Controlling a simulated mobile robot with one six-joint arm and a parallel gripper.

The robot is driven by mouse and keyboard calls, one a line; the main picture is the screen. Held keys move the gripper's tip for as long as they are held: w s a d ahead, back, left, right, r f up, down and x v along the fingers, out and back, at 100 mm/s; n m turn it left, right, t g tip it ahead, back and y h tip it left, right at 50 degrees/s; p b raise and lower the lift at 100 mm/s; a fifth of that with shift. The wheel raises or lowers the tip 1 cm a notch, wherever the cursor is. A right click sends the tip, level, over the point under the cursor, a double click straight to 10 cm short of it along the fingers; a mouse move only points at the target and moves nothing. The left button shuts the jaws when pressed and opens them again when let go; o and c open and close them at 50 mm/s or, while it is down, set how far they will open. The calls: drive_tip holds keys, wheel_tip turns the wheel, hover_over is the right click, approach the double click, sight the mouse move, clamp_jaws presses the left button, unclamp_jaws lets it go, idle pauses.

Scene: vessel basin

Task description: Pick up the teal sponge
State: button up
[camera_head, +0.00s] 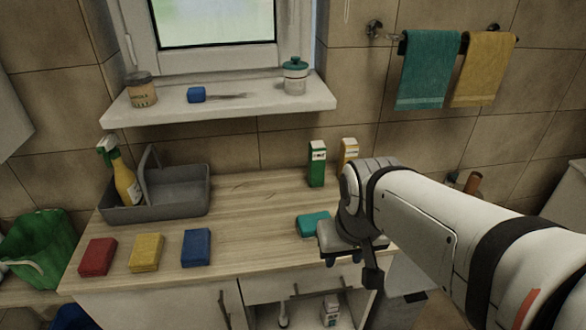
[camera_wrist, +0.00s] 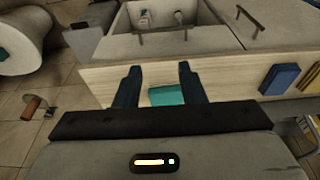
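The teal sponge (camera_head: 313,224) lies on the wooden counter (camera_head: 250,235), toward its right side, partly hidden behind my gripper in the head view. In the wrist view the teal sponge (camera_wrist: 166,95) shows between the two dark fingers. My gripper (camera_head: 345,262) is at the counter's front edge, just in front and to the right of the sponge. In the wrist view my gripper (camera_wrist: 158,72) has its fingers spread wide apart with nothing held. I cannot tell the exact gap between the fingers and the sponge.
Red (camera_head: 98,257), yellow (camera_head: 146,252) and blue (camera_head: 196,247) sponges lie at the counter's front left. A grey caddy (camera_head: 180,190) with a spray bottle stands behind them. A green carton (camera_head: 317,164) and a yellow carton (camera_head: 348,152) stand at the back.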

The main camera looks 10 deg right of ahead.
sight(306, 224)
drive_tip(key=shift+o, duration=1.4)
drive_tip(key=shift+w+a, duration=0.1)
drive_tip(key=shift+w, duration=0.2)
drive_tip(key=o, duration=0.6)
drive_tip(key=w+g+p, duration=0.1)
drive_tip(key=w+p, duration=0.2)
drive_tip(key=w, duration=0.6)
drive_tip(key=shift+n, duration=0.3)
drive_tip(key=o, duration=0.5)
drive_tip(key=shift+g, duration=0.8)
drive_tip(key=w+f+p, duration=0.1)
drive_tip(key=w+f, duration=0.1)
drive_tip(key=w, duration=0.1)
drive_tip(key=w+f, duration=0.2)
drive_tip(key=w, duration=0.1)
drive_tip(key=w+f+p, duration=0.1)
drive_tip(key=w+f, duration=0.1)
drive_tip(key=w, duration=0.2)
drive_tip(key=shift+p, duration=0.3)
drive_tip(key=shift+w+f+p, duration=0.2)
drive_tip(key=shift+f, duration=1.1)
drive_tip(key=shift+w+f+p, duration=0.15)
drive_tip(key=shift+f+p, duration=0.05)
drive_tip(key=shift+f, duration=1.15)
drive_tip(key=shift+w+f+p, duration=0.2)
drive_tip(key=shift+f, duration=1.1)
